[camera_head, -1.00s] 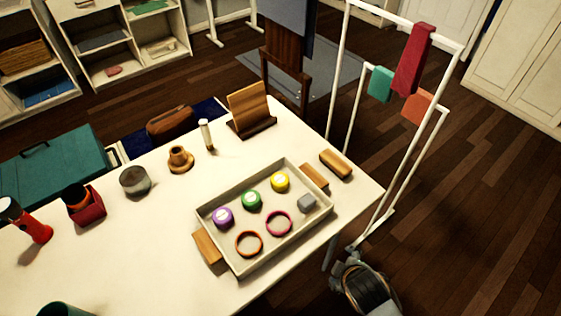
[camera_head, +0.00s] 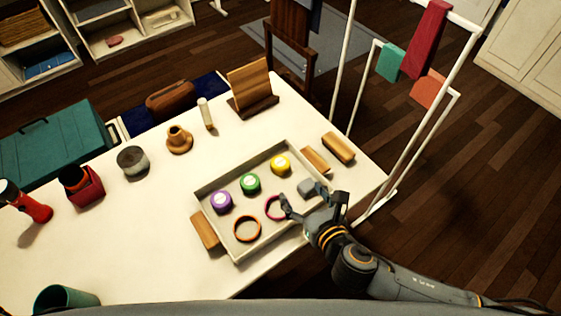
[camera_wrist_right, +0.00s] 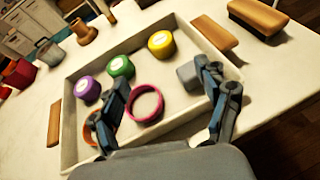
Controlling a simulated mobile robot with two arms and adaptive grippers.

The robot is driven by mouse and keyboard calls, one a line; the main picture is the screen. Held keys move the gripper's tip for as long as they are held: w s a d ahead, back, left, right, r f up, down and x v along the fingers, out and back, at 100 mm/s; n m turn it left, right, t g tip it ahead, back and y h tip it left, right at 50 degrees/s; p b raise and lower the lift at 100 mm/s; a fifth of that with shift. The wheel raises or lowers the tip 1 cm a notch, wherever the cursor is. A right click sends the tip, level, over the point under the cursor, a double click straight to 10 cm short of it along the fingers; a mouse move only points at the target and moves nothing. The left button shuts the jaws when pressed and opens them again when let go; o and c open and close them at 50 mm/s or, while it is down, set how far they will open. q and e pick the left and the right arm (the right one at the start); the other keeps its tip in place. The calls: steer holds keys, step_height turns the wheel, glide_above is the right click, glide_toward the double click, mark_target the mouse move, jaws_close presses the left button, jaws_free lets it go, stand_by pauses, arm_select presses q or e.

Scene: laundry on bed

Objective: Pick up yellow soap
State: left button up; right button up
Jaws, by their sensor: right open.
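The yellow soap (camera_head: 280,164) is a short round piece with a pale top. It lies in the far part of the tray (camera_head: 211,184), to the right of a green piece. It also shows in the right wrist view (camera_wrist_right: 161,45), beyond my open fingers. My right gripper (camera_head: 304,202) is open and empty above the near right part of the tray, nearer me than the soap and apart from it. In the right wrist view its fingers (camera_wrist_right: 168,92) spread on either side of the pink ring. My left gripper is not in view.
Green (camera_head: 250,183) and purple (camera_head: 221,202) round pieces, a pink ring (camera_head: 273,208), an orange ring (camera_head: 247,229) and a grey block (camera_head: 308,188) share the tray. A white rack (camera_head: 405,158) stands right of the table.

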steer(key=shift+a+n, duration=0.15)
steer(key=shift+n, duration=0.35)
glide_toward(282, 165)
steer(key=x, duration=0.3)
steer(key=shift+a, duration=0.3)
steer(key=shift+d+x, duration=0.2)
steer(key=shift+x, duration=2.95)
steer(key=shift+d, duration=0.1)
steer(key=c, duration=1.3)
